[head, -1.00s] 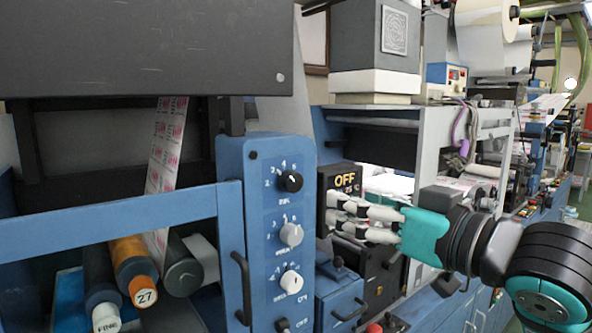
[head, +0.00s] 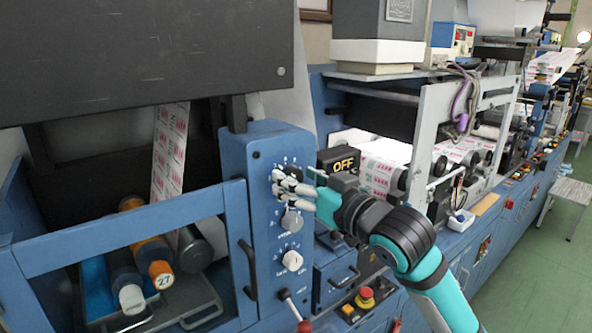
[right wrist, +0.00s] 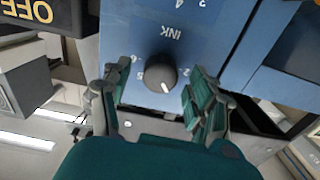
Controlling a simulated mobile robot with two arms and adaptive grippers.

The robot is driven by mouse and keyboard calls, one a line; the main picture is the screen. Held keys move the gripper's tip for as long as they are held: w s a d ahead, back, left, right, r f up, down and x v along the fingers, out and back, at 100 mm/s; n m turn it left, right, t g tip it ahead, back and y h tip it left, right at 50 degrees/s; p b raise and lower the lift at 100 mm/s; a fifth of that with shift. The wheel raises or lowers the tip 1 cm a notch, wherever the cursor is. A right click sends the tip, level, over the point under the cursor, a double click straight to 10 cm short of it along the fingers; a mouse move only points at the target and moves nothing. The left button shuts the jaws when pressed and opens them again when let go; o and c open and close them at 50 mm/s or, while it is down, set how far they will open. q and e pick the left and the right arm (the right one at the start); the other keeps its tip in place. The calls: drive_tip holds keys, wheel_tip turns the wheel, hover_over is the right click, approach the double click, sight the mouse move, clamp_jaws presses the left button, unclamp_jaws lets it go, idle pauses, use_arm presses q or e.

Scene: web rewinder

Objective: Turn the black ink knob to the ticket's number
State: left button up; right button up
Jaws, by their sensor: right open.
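The black ink knob (right wrist: 158,72) is on a blue panel, with the INK label beside it in the right wrist view. Its white pointer mark aims to the lower right in that view. Some white dial numbers show near it. In the head view my right gripper (head: 280,183) is at the top of the panel (head: 262,215) and largely hides the knob. In the right wrist view its fingers are open on either side of the knob, with gaps visible. I cannot pick out a ticket in these frames. My left gripper is not in view.
Two pale grey knobs, an upper one (head: 291,220) and a lower one (head: 292,261), sit below on the same panel. A box reading OFF (head: 340,160) stands to the right. A blue rail (head: 120,238) and a red-tipped lever (head: 304,326) are close by.

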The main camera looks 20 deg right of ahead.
drive_tip(key=shift+w+a, duration=0.15)
drive_tip(key=shift+w, duration=0.25)
drive_tip(key=c, duration=1.2)
drive_tip(key=shift+o, duration=0.2)
drive_tip(key=shift+r+n, duration=0.1)
drive_tip(key=shift+n, duration=0.2)
drive_tip(key=n+p, duration=0.2)
drive_tip(key=shift+r+n, duration=0.1)
drive_tip(key=shift+n, duration=0.2)
drive_tip(key=n+p, duration=0.2)
drive_tip(key=n, duration=0.2)
drive_tip(key=shift+n, duration=0.3)
drive_tip(key=shift+n+p, duration=0.3)
